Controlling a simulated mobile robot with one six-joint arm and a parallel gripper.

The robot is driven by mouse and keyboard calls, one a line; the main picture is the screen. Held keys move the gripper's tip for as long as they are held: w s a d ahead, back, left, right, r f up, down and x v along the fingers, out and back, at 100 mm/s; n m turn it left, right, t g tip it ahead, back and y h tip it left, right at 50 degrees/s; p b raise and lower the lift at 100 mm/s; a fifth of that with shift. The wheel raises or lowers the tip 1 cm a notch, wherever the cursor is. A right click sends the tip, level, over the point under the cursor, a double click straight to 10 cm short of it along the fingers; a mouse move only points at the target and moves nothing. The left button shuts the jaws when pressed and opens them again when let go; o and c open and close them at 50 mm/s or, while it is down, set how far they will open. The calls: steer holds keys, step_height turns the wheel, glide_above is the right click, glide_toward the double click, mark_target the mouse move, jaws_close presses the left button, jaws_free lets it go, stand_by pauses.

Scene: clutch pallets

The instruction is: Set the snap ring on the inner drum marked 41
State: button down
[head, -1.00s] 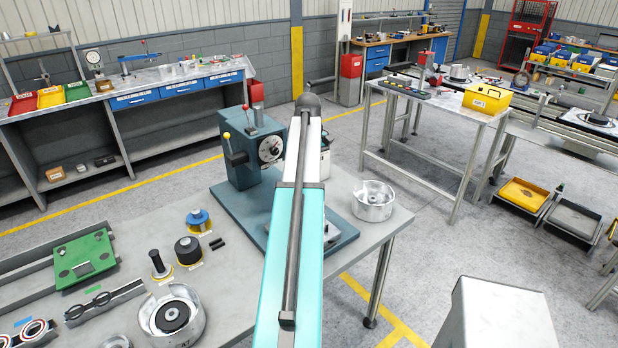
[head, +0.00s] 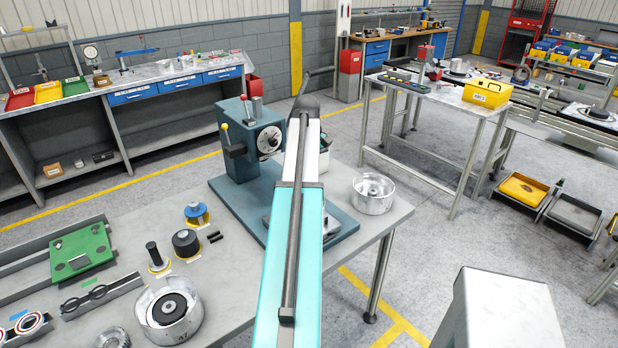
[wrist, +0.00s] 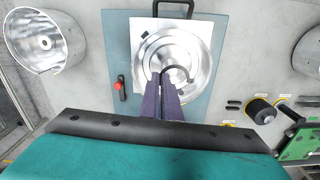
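In the wrist view, the two dark purple fingers of my gripper (wrist: 166,96) are close together over the press. A thin dark curved piece, which looks like the snap ring (wrist: 178,69), is at their tips, partly hidden by them. Below it a round metal drum (wrist: 201,50) sits on a pale square plate. I cannot tell whether the ring touches it, and no number is readable there. In the head view my arm hides the gripper and most of this drum.
A silver drum (head: 373,203) stands right of the press (head: 243,150). Black cylinders (head: 186,243), a green board (head: 80,250) and a holder with rings (head: 100,294) lie on the left. The press's red-knobbed lever (wrist: 118,86) is near my fingers.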

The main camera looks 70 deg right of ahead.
steer(key=shift+f+b, duration=0.5)
steer(key=shift+f, duration=1.05)
steer(key=shift+w+p, duration=0.1)
steer(key=shift+p, duration=0.3)
stand_by(0.7)
steer(key=c, duration=1.9)
jaws_free()
steer(key=shift+w+r, duration=0.1)
steer(key=shift+r+p, duration=2.9)
steer(key=shift+r, duration=1.5)
